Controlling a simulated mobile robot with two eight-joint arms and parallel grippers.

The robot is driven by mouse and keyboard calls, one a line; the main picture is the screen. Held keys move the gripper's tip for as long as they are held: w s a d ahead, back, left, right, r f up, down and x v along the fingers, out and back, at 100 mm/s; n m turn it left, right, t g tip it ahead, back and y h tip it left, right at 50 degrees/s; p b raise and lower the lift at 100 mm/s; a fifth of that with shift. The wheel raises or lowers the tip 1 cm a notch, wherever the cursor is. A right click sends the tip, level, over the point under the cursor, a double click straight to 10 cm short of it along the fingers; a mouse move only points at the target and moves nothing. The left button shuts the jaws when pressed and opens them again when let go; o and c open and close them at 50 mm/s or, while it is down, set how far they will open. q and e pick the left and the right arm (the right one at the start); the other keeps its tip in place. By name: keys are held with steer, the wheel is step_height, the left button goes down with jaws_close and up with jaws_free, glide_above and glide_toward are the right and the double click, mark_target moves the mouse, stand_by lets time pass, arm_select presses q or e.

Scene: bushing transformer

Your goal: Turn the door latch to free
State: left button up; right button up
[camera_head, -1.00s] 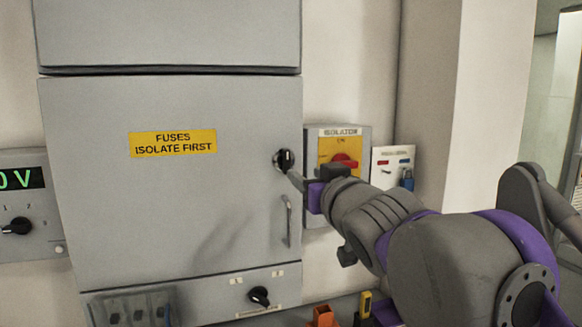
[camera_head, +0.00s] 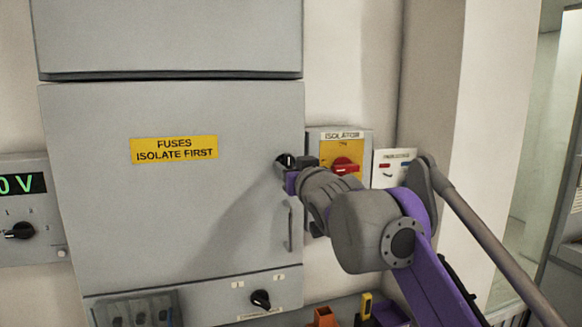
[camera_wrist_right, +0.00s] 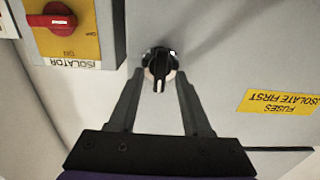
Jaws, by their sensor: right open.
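The door latch is a round black knob with a pale bezel (camera_head: 284,160) at the right edge of the grey fuse-cabinet door (camera_head: 120,215). My right gripper (camera_head: 289,175) is at the latch, partly covering it in the head view. In the right wrist view, which is upside down, the latch (camera_wrist_right: 160,66) sits between and just beyond the fingertips of my open right gripper (camera_wrist_right: 157,80). The fingers stand apart on either side; contact cannot be seen. The latch's bar runs along the picture's vertical there. My left gripper is out of view.
A vertical door handle (camera_head: 291,226) is below the latch. The isolator box (camera_head: 317,145) with a red knob (camera_head: 346,166) is close on the right. A small black knob (camera_head: 260,299) is on the lower panel. A meter panel (camera_head: 22,210) is at left.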

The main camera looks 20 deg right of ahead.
jaws_close()
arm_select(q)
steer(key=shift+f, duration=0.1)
arm_select(e)
steer(key=shift+m, duration=0.3)
steer(key=m, duration=0.3)
steer(key=shift+d+f+m+b, duration=0.1)
steer(key=shift+m+b, duration=0.25)
steer(key=shift+m, duration=0.05)
steer(key=m, duration=0.4)
steer(key=shift+d+m+b, duration=0.1)
steer(key=shift+m+b, duration=0.2)
steer(key=shift+b, duration=0.05)
steer(key=m, duration=0.4)
steer(key=shift+f, duration=0.1)
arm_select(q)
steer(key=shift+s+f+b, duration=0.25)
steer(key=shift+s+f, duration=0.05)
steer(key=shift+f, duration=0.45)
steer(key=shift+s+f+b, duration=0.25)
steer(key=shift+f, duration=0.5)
arm_select(e)
steer(key=shift+d+f+m, duration=0.1)
steer(key=shift+m, duration=2.4)
